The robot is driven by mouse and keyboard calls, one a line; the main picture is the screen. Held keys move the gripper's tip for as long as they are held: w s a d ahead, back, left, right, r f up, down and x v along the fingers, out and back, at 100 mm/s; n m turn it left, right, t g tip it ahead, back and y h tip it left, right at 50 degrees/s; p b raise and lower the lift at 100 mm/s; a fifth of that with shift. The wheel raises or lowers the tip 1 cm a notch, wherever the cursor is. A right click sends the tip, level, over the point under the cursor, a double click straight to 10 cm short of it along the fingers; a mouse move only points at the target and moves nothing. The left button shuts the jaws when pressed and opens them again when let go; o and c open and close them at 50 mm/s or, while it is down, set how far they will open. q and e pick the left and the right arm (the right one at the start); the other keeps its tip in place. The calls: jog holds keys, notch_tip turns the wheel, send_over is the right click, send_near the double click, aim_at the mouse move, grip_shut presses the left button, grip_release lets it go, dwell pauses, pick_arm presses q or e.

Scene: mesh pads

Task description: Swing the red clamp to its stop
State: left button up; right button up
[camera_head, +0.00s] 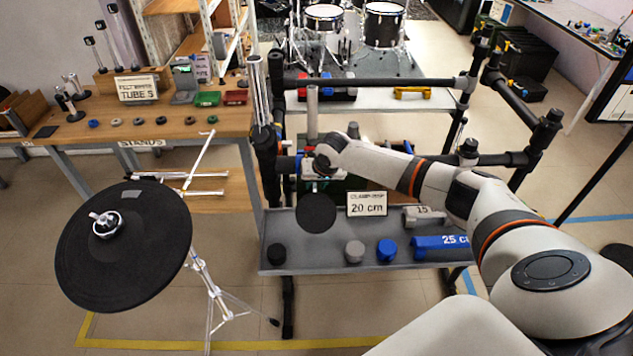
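My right arm reaches in from the right, and its gripper (312,168) is at the left post of the black rack (265,150). The gripper is small and partly hidden by my wrist, so I cannot tell whether its fingers are open or shut. A small red part (310,148) shows just above the gripper, close to a blue collar on the rack's bar. It may be the red clamp, but its lever position is unclear. A sign reading 20 cm (367,204) stands on the grey shelf (330,262) below. My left gripper is out of view.
A black cymbal pad (150,250) on a tripod stands at the left front. Grey and blue knobs and a blue 25 cm block (440,244) are on the shelf. A yellow clamp (412,93) lies on the upper shelf. A wooden bench (165,115) is at left.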

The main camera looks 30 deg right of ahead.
grip_shut()
